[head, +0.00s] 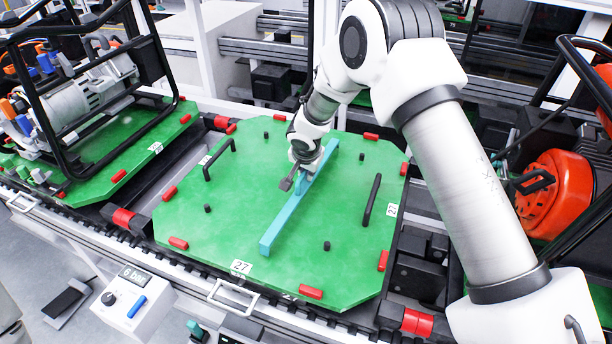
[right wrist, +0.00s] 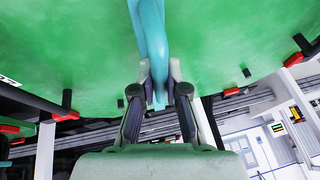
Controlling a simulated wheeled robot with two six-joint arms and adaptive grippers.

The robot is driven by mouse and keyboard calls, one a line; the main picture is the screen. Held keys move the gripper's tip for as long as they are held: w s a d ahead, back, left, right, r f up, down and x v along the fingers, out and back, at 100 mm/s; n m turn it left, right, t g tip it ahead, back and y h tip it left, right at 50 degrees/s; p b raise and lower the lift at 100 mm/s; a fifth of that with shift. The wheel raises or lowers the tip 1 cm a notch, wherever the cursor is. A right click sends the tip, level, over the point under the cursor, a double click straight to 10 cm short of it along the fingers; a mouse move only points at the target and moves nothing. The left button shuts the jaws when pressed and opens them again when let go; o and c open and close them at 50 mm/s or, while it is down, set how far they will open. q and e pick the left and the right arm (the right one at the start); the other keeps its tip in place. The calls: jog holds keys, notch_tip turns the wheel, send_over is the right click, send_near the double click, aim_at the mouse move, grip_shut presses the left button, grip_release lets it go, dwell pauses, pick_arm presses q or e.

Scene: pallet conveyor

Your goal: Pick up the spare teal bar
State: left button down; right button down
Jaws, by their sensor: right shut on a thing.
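The teal bar (head: 285,220) is long and thin and runs diagonally over the green pallet (head: 330,260) numbered 27 in the head view. My right gripper (head: 301,180) comes down on it from above, nearer its far end. In the right wrist view the teal bar (right wrist: 151,35) passes between the two fingertips of my right gripper (right wrist: 160,82), which are shut on it. I cannot tell whether the bar touches the pallet or is slightly above it. My left gripper is not in view.
The pallet has black handles (head: 371,200), short black pegs and red edge blocks. Left of it, another green pallet (head: 100,165) carries a black-framed machine. An orange machine (head: 555,190) stands at the right. A control box (head: 133,298) marked "6 bar" sits in front.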

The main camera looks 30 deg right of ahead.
notch_tip(320, 180, up, 2)
jog(key=shift+r, duration=0.25)
jog(key=s+r+b, duration=0.1)
jog(key=s+b, duration=0.9)
jog(key=s, duration=0.6)
jog(key=shift+a+r+b, duration=0.25)
jog(key=shift+a+b, duration=0.05)
jog(key=shift+a, duration=0.05)
